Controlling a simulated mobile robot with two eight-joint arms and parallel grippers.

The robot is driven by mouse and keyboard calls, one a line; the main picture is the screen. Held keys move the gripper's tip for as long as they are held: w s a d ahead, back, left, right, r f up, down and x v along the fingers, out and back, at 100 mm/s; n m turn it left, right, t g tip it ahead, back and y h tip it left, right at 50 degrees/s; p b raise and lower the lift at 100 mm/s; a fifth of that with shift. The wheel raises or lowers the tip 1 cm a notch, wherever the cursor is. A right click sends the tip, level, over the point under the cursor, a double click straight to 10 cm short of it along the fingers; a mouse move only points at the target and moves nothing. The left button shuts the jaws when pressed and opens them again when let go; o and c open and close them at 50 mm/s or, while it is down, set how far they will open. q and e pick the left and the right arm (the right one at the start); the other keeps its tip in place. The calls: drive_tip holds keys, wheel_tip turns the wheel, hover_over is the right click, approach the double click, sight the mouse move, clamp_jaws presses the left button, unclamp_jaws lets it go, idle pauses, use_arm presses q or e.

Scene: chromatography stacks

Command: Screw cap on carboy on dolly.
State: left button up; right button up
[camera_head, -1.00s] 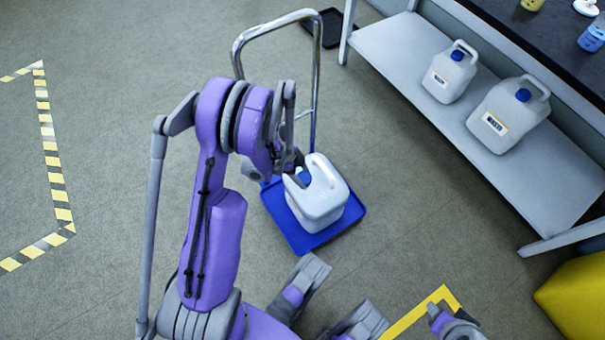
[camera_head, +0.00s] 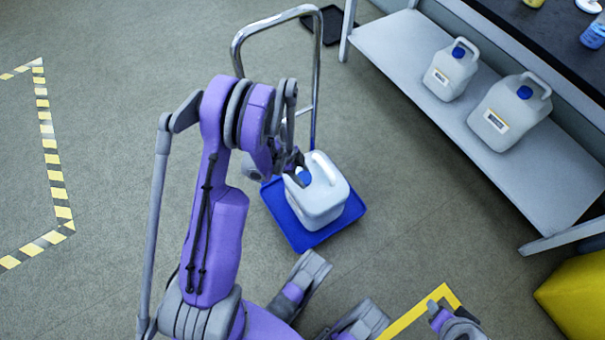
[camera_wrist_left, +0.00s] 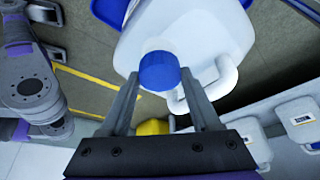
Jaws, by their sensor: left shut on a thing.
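The white carboy (camera_head: 322,205) stands upright on the blue dolly (camera_head: 309,239), handle on top. My left gripper (camera_head: 299,174) reaches down to its neck and is shut on the blue cap (camera_head: 305,179). In the left wrist view the cap (camera_wrist_left: 159,71) sits between the tips of the two grey fingers (camera_wrist_left: 160,82), over the mouth of the carboy (camera_wrist_left: 205,35). The cap hides the neck and its thread, so I cannot tell how tightly it is seated. My right gripper is not clearly seen in any view.
The dolly's chrome handle (camera_head: 318,70) rises behind the carboy. A shelf (camera_head: 545,200) at the right holds two capped white carboys, one smaller (camera_head: 450,75) and one larger (camera_head: 510,112). A yellow object (camera_head: 575,300) stands at the lower right. The floor left of the dolly is clear.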

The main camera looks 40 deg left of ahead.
use_arm(q)
drive_tip(key=shift+f, duration=0.3)
drive_tip(key=shift+f, duration=0.15)
drive_tip(key=o, duration=1.4)
